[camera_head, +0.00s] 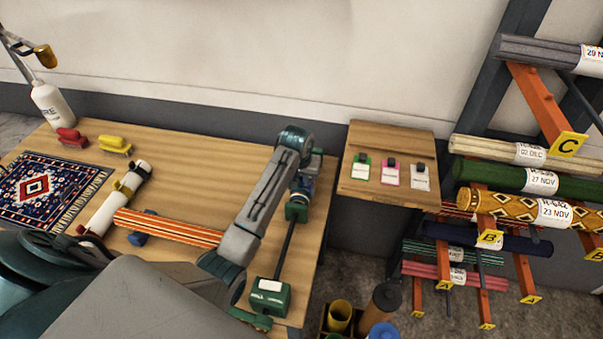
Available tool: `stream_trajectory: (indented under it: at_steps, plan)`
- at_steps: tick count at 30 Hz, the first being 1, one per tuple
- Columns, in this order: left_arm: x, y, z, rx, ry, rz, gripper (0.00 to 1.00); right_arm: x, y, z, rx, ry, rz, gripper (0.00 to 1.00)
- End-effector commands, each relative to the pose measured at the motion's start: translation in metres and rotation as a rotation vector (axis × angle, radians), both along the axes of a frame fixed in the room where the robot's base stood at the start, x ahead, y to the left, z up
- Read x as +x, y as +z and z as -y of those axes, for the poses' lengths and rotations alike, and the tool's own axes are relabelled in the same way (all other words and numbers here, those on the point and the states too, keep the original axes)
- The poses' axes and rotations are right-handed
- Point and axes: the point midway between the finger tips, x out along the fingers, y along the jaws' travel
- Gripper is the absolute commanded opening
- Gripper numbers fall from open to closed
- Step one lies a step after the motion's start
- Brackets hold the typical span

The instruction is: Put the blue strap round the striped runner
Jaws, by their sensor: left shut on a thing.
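The striped runner (170,228), a thin orange roll with pale stripes, lies across the wooden table; its right end passes behind my left forearm. Small blue pieces (138,239) show on both sides of it near its left part; I cannot tell whether they are a support. My left gripper (300,188) is at the table's right side, apart from the runner, shut on a small dark-blue thing that looks like the blue strap, mostly hidden by the wrist. Beside it a dark rod runs between green blocks (268,298). My right gripper is not in view.
A white roll (115,200) with a yellow band, a patterned rug (48,190), red (70,137) and yellow brushes (115,144) and a white bottle (52,106) are on the left. A small side table (388,200) holds tags. A rack of rolls (540,105) stands right.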

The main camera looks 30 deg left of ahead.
Motion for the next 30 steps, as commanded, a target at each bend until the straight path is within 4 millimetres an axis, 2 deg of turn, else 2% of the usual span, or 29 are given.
stream_trajectory:
  at_steps: [12,13,16,25,30]
  plan:
    - [0.000,-0.003,0.000,0.000,0.000,0.000,0.00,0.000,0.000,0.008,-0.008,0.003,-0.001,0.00]
    - [0.000,-0.003,0.000,0.000,0.000,0.000,0.16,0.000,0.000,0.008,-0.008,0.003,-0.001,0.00]
    - [0.000,-0.003,0.000,0.000,0.000,0.001,0.35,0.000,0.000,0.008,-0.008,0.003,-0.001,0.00]
    - [0.000,-0.002,0.000,0.000,0.000,0.001,0.35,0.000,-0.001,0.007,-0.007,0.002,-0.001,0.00]
    - [-0.003,0.013,0.001,0.001,0.000,0.006,0.35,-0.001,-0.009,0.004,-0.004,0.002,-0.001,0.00]
